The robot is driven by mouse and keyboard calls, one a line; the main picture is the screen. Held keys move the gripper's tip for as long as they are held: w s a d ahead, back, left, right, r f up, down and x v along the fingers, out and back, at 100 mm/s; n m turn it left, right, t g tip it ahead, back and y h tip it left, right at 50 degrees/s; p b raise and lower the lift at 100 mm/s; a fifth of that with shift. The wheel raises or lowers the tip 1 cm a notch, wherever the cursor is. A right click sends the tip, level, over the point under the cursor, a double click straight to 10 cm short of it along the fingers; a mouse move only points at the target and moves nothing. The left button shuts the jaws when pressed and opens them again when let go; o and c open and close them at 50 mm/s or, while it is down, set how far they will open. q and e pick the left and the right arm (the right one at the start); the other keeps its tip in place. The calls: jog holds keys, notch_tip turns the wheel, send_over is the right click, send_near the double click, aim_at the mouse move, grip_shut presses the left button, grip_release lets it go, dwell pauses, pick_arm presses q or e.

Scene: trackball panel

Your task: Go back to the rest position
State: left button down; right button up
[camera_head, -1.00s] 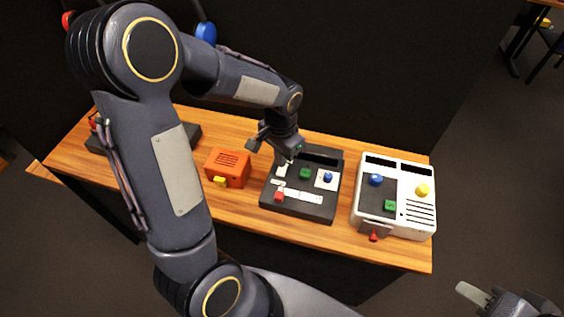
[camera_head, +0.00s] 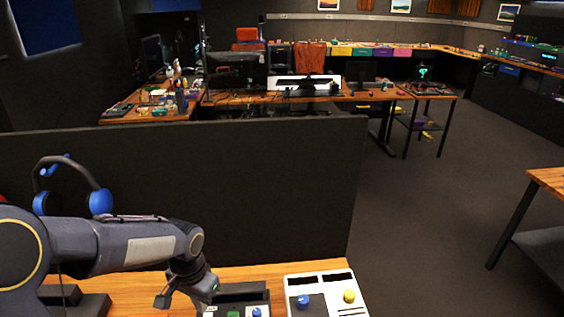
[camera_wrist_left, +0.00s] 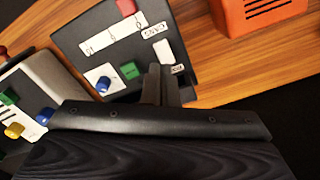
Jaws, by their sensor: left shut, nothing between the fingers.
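My left gripper (camera_head: 197,303) hangs over the desk beside the black panel (camera_head: 245,294). In the left wrist view its two fingers (camera_wrist_left: 160,84) are shut together with nothing between them. They appear in front of the black panel's edge, near its white switch; I cannot tell whether they touch. The black panel also shows in the left wrist view (camera_wrist_left: 190,70), with a green button (camera_wrist_left: 129,71), a blue knob (camera_wrist_left: 104,84) on a white plate and a white slider strip (camera_wrist_left: 110,39). My right gripper is out of view.
A white panel (camera_head: 320,279) with a blue and a yellow knob stands right of the black one. An orange box (camera_wrist_left: 262,14) lies on the desk (camera_wrist_left: 225,65). A dark partition (camera_head: 240,190) with blue headphones (camera_head: 100,202) rises behind. Open floor lies to the right.

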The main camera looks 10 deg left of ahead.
pick_arm(q)
jog(key=s+d+r+n+t+h, duration=0.1)
jog(key=s+d+r+n+t, duration=0.1)
jog(key=s+r, duration=0.3)
jog(key=s+d+r+n+t+h, duration=0.2)
jog(key=s+r, duration=0.3)
jog(key=s, duration=0.6)
jog(key=shift+s+r+n+t+h, duration=0.3)
jog(key=shift+s+r+n+t, duration=0.15)
jog(key=shift+t, duration=0.35)
